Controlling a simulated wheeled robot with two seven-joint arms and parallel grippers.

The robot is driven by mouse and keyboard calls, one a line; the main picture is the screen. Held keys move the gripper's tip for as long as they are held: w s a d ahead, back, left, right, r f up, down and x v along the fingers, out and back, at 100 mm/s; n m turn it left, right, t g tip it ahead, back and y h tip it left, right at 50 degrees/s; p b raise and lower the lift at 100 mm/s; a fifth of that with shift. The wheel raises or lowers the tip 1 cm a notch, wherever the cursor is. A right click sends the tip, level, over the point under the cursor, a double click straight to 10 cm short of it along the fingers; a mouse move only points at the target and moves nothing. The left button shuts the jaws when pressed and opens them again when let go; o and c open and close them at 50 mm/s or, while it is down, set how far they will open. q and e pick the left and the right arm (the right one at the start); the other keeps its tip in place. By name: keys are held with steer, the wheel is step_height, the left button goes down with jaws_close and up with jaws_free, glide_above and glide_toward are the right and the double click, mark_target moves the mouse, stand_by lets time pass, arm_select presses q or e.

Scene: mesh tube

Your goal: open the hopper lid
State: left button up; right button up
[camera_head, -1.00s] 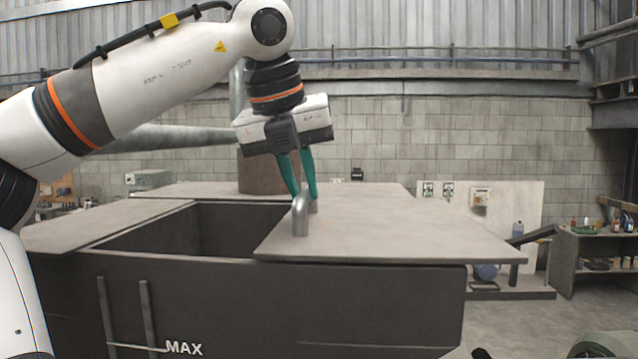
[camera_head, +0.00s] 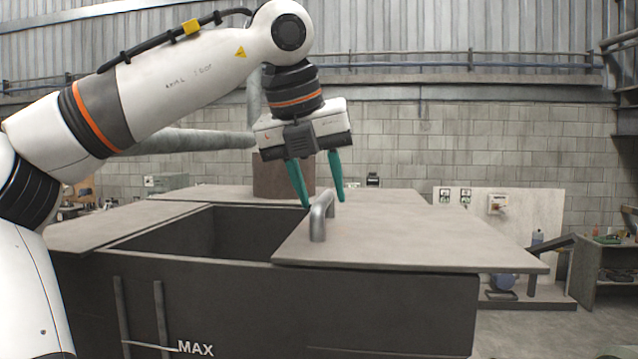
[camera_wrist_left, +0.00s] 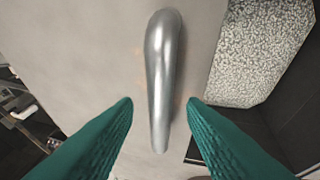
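The hopper (camera_head: 400,310) is a dark grey box marked MAX with an open gap in its top left of centre. The flat grey lid (camera_head: 430,238) lies over the right part of the top and overhangs the right side. A silver bar handle (camera_head: 319,218) stands near the lid's left edge. My left gripper (camera_head: 322,204) points down at the handle with its green fingers spread. In the left wrist view the handle (camera_wrist_left: 163,75) lies between the fingertips, with a gap on both sides. My right gripper is not in view.
Pale speckled material (camera_wrist_left: 250,55) shows inside the hopper in the left wrist view. A fixed grey panel (camera_head: 130,225) covers the hopper's left top. A pipe stub (camera_head: 280,175) rises behind. A bench with bottles (camera_head: 605,265) stands at the right.

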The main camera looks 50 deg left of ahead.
arm_select(q)
steer(key=v, duration=1.2)
steer(key=shift+b, duration=0.35)
